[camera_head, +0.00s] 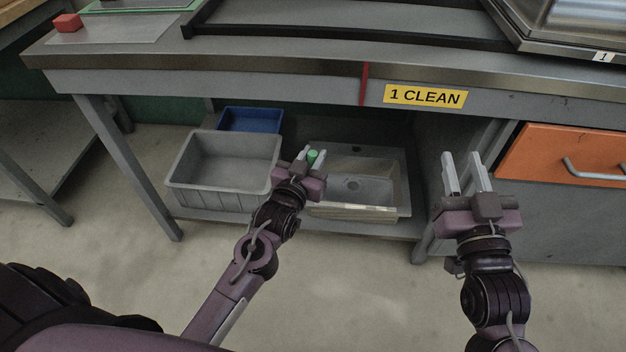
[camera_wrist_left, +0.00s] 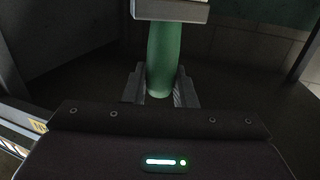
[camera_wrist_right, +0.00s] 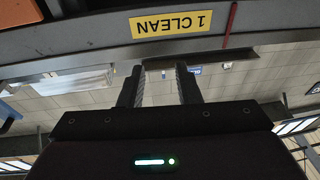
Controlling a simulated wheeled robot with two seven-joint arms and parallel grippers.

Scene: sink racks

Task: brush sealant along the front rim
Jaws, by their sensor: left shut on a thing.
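My left gripper (camera_head: 312,157) is shut on the green handle of a brush (camera_wrist_left: 163,55). A pale grey block, which looks like the brush head, shows at the top of the left wrist view. The grey sink (camera_head: 385,165) sits on the low shelf under the counter, with a drain hole in its basin. Its front rim (camera_head: 352,213) carries a pale, shiny strip. The left gripper is in front of the sink's left side; I cannot tell whether the brush touches it. My right gripper (camera_head: 466,172) is open and empty, in front of the counter's right part.
A grey bin (camera_head: 225,185) stands left of the sink, with a blue bin (camera_head: 250,120) behind it. The counter edge (camera_head: 250,75) overhangs both, with a yellow "1 CLEAN" label (camera_head: 425,96). An orange drawer (camera_head: 570,155) is at right. The floor in front is clear.

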